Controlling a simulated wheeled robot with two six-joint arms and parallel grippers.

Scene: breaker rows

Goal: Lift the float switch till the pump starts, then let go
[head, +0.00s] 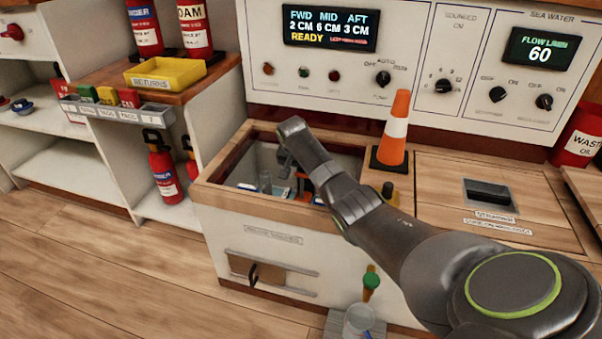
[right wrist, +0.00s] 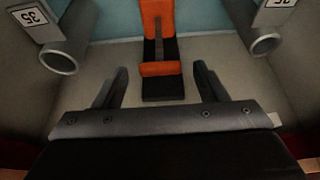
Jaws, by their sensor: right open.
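The float switch looks to be the orange and black piece (right wrist: 160,68) in the right wrist view, standing against the well's grey floor and pale wall. My right gripper (right wrist: 162,82) is open, with one finger on each side of the lower end of the orange piece and visible gaps to both. In the head view my right arm reaches down into the open well (head: 215,182), and its own links hide part of the inside. The pump panel display (head: 329,29) reads FWD 2 cm, MID 6 cm, AFT 3 cm and READY. My left gripper is not in view.
Two grey pipe ends (right wrist: 58,58) marked 35 flank the float in the right wrist view. An orange and white cone (head: 396,130) stands beside the well. A yellow tray (head: 165,75) sits on the left counter. Fire extinguishers (head: 163,170) stand lower left.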

